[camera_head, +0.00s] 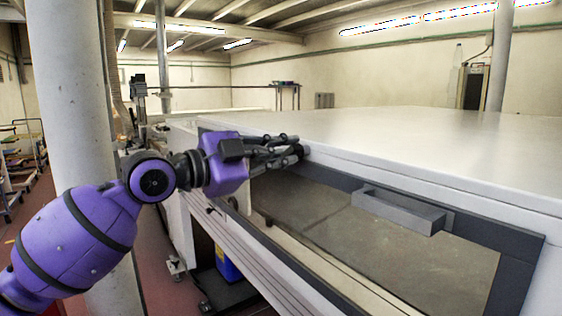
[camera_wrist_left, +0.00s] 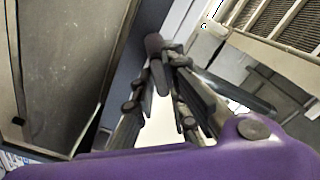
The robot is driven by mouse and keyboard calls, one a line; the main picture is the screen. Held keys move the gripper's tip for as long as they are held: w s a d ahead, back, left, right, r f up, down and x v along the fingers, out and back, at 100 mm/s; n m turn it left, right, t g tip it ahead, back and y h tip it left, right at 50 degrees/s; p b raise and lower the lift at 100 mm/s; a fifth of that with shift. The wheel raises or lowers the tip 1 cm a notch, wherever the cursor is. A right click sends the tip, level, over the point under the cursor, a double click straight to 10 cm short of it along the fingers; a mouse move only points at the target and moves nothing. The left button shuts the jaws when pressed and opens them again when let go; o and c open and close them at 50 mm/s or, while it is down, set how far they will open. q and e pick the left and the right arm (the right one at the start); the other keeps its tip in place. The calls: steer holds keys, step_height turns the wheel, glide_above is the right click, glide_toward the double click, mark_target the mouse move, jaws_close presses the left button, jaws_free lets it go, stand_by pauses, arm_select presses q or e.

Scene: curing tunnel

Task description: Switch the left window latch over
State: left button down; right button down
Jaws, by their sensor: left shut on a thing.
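My left gripper (camera_head: 290,150) reaches in from the left to the upper left corner of the dark-framed window (camera_head: 335,215) on the side of the white tunnel. In the left wrist view, its fingers (camera_wrist_left: 165,72) are shut around a small dark, rounded piece (camera_wrist_left: 153,45), which appears to be the left window latch, at the dark frame. In the head view the fingers hide the latch, so its position cannot be told there. My right gripper is in neither view.
A grey bar handle (camera_head: 400,208) sticks out from the window's upper frame, right of my gripper. The tunnel's flat white top (camera_head: 420,145) overhangs the window. A grey pillar (camera_head: 75,110) stands behind my left arm. A blue container (camera_head: 228,265) is under the tunnel.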

arm_select(q)
steer(key=m+b, duration=0.1)
steer(key=m, duration=0.3)
steer(key=shift+m+b, duration=0.4)
steer(key=shift+m, duration=1.3)
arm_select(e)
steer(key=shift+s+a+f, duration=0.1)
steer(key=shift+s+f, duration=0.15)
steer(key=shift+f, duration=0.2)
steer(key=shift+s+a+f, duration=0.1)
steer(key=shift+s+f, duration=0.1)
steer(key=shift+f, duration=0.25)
arm_select(q)
steer(key=c, duration=1.8)
jaws_free()
steer(key=shift+o, duration=0.2)
steer(key=shift+s+a, duration=0.2)
steer(key=shift+a, duration=0.25)
steer(key=v, duration=1.1)
steer(key=shift+s, duration=0.1)
